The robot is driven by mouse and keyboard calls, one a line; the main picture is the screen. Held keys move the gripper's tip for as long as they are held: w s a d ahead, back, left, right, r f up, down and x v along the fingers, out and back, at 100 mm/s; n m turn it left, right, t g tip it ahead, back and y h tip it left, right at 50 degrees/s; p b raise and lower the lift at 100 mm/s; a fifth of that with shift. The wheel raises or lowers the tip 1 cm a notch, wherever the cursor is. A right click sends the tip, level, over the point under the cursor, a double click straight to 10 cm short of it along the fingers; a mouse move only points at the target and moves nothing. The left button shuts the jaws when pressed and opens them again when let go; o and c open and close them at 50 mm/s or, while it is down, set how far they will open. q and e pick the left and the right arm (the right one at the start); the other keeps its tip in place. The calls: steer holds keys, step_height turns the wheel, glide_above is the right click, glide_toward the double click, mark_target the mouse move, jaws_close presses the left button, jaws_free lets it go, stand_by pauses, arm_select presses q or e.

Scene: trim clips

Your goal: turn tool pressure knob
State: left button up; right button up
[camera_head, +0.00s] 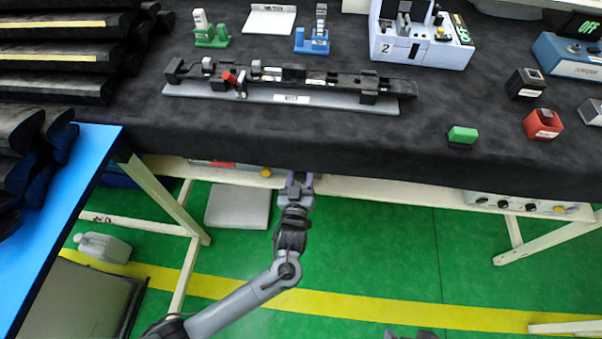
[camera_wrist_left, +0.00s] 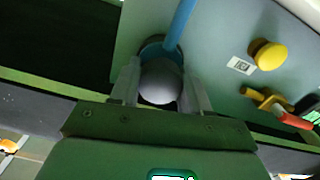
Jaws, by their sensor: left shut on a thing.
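In the left wrist view a round grey knob (camera_wrist_left: 160,82) sits on a pale grey-green panel (camera_wrist_left: 215,45), with a blue ring and a blue hose (camera_wrist_left: 180,22) behind it. My left gripper (camera_wrist_left: 160,95) is shut on the knob, one finger on each side. In the head view my left gripper (camera_head: 299,181) is at the underside of the table's front edge, and the knob is hidden there. At the bottom edge of the head view a dark part, perhaps my right gripper (camera_head: 410,334), is mostly cut off.
A yellow knob (camera_wrist_left: 268,55) and a yellow valve with a red handle (camera_wrist_left: 280,105) are on the same panel. The dark-topped table (camera_head: 330,140) overhangs the gripper and carries a long trim piece on a grey fixture (camera_head: 290,97). The green floor in front is mostly free.

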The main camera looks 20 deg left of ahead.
arm_select(q)
steer(key=shift+r+m+p, duration=0.2)
steer(key=shift+m+p, duration=0.2)
steer(key=shift+p, duration=0.15)
steer(key=shift+f, duration=0.1)
steer(key=o, duration=1)
steer(key=shift+o, duration=0.2)
steer(key=shift+s, duration=0.1)
steer(key=p+v, duration=0.2)
steer(key=v, duration=0.8)
steer(key=shift+s+p, duration=0.35)
steer(key=shift+p, duration=0.05)
